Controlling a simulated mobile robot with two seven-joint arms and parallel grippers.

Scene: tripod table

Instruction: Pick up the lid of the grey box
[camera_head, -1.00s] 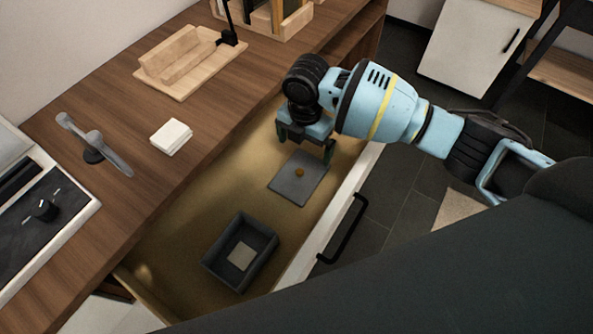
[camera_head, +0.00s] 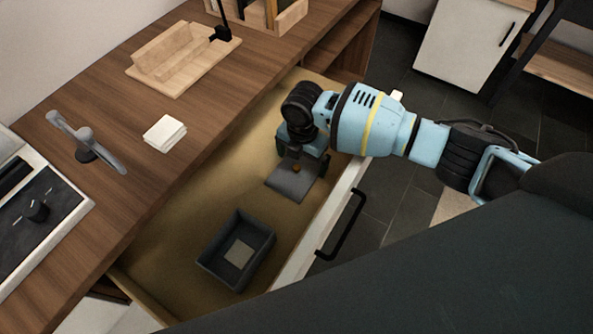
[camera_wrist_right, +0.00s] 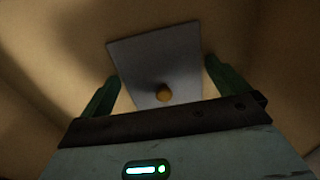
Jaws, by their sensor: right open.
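The grey lid (camera_head: 290,183) lies flat on the drawer floor, with a small round orange-brown knob on it. My right gripper (camera_head: 303,168) is above the lid, pointing down, and partly hides its far part. In the right wrist view the lid (camera_wrist_right: 158,62) lies ahead of the open fingers (camera_wrist_right: 162,88), with its knob (camera_wrist_right: 164,95) between them. The fingers hold nothing. The grey box (camera_head: 213,262) stands open in the same drawer, nearer to me, with a pale square piece on its bottom. My left gripper is not in view.
The open drawer (camera_head: 185,250) has a white front with a black handle (camera_head: 345,226). On the wooden desk (camera_head: 75,222) are a white stack (camera_head: 165,133), a wooden tray (camera_head: 150,84) and a grey faucet-like object (camera_head: 88,140). The drawer floor between box and lid is clear.

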